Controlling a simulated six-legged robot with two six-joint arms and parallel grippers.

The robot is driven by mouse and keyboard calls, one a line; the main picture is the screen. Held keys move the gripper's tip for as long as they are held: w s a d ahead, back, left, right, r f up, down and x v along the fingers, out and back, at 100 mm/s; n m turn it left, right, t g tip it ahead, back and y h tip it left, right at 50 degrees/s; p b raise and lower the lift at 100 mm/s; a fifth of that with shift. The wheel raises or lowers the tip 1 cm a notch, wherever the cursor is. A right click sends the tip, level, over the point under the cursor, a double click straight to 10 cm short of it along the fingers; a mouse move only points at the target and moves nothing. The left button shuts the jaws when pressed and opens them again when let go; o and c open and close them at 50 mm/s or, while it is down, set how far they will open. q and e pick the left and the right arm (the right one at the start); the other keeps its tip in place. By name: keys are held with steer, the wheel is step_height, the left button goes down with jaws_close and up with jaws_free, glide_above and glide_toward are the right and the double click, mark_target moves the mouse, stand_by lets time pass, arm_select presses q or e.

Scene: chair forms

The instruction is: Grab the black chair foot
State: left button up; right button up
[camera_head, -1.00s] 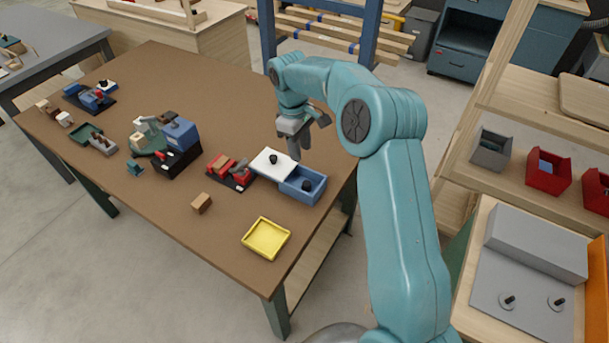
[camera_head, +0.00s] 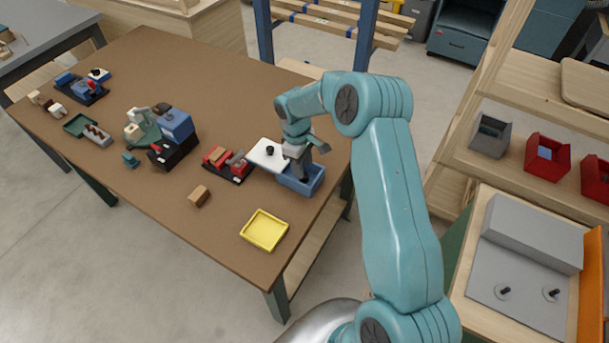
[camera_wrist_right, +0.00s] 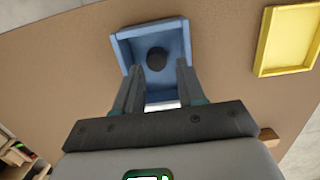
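The black chair foot (camera_wrist_right: 156,59) is a small dark round piece lying in a blue box (camera_wrist_right: 120,50) in the right wrist view. The blue box also shows in the head view (camera_head: 312,186), where my right gripper (camera_head: 303,172) hangs over it and hides the foot. In the right wrist view my right gripper (camera_wrist_right: 158,80) is open, its two fingers pointing into the box at the near side of the foot. The fingers are apart with nothing seen between their tips. My left gripper is not in view.
A white lid (camera_head: 265,150) with a black knob sits left of the box. A yellow tray (camera_head: 264,230) and a wooden block (camera_head: 199,195) lie nearer on the brown table (camera_head: 150,220).

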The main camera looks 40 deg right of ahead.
steer(key=f, duration=0.1)
steer(key=f+p, duration=0.1)
steer(key=f, duration=0.2)
steer(key=shift+w+d+f, duration=0.3)
steer(key=shift+d+f, duration=0.05)
steer(key=shift+d, duration=0.05)
steer(key=shift+f, duration=0.25)
steer(key=shift+s+a+r, duration=0.15)
steer(key=shift+s+r, duration=0.15)
steer(key=shift+s, duration=0.15)
steer(key=shift+w+f, duration=0.15)
steer(key=shift+w, duration=0.05)
steer(key=c, duration=0.7)
